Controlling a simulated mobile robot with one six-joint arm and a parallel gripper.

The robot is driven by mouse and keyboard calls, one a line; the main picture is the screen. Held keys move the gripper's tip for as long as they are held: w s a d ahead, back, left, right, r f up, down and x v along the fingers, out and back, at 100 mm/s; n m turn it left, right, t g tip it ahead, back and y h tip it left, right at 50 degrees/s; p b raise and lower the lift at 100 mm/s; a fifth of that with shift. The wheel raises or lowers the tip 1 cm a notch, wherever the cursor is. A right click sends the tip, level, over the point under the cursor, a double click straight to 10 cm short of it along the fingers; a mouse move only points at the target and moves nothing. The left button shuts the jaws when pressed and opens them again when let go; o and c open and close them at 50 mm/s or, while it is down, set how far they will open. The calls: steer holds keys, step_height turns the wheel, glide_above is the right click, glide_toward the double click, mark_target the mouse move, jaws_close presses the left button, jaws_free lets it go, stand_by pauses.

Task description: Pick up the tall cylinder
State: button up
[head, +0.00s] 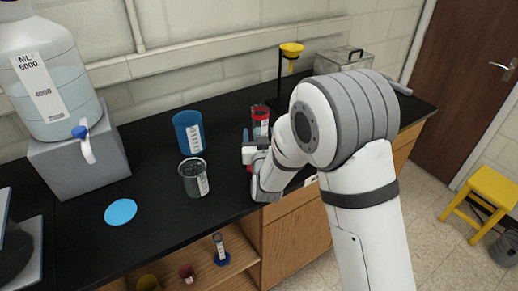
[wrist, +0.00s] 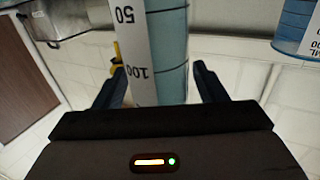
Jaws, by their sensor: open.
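The tall cylinder (wrist: 172,50) is bluish and clear, with a white scale strip marked 50 and 100. In the wrist view it runs down from the top edge between the two dark fingers of my gripper (wrist: 160,76). The fingers are open, one on each side, with a visible gap to the cylinder on both sides. In the head view my gripper (head: 254,152) is over the bench's front part, and a small blue piece (head: 246,135) shows behind it; I cannot tell if that is the cylinder. The cylinder's ends are hidden.
On the black bench (head: 150,235), a blue beaker (head: 187,131) and a grey beaker (head: 190,178) stand left of my gripper. A red container (head: 260,120) is close behind it. A stand with a yellow funnel (head: 291,49) is farther back. A blue disc (head: 120,212) lies at front left.

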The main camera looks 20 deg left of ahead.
steer(key=c, duration=1.4)
